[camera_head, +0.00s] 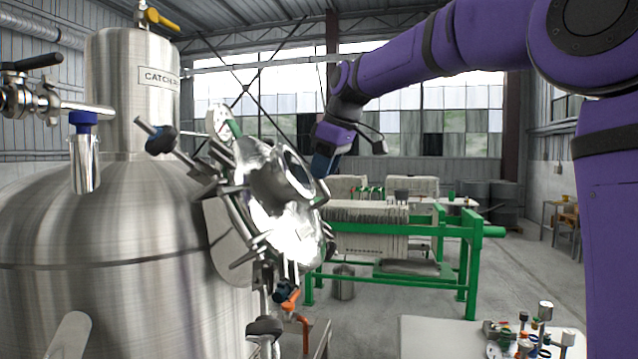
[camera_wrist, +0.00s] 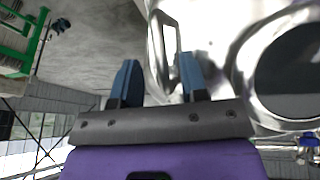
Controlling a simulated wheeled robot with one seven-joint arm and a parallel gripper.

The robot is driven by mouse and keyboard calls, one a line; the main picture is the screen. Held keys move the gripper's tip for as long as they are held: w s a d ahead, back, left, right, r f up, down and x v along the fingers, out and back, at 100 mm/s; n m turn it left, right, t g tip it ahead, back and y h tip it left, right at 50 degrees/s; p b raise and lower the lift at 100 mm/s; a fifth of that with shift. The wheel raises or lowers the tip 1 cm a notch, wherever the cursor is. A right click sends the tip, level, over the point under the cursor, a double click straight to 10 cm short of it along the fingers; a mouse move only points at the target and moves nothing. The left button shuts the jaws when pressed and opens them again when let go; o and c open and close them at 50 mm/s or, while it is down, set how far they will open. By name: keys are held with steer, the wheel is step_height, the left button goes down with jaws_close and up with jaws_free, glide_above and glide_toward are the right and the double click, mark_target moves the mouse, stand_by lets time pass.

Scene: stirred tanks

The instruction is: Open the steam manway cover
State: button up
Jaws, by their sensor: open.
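The steam manway cover (camera_head: 290,225) is a shiny round steel lid on the sloping side of the steel tank (camera_head: 110,265), with clamps around its rim. In the wrist view the cover (camera_wrist: 215,45) has a dark round window (camera_wrist: 292,70) at right and a bent metal handle (camera_wrist: 157,50) at the top centre. My gripper (camera_head: 322,168) is just right of the cover's upper edge in the head view. In the wrist view my gripper (camera_wrist: 160,80) has its blue fingers apart and empty. The handle's lower end shows between the fingertips, near the right one; contact cannot be told.
A valve with a blue collar (camera_head: 82,122) and a small vessel stick out at the upper left. An orange-handled valve (camera_head: 287,297) hangs below the cover. A green-framed filter press (camera_head: 395,228) stands behind. A white table (camera_head: 450,340) with small parts is at front right.

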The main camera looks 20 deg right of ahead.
mark_target(319, 182)
steer(key=shift+x, duration=1.85)
steer(key=shift+c, duration=0.4)
jaws_close()
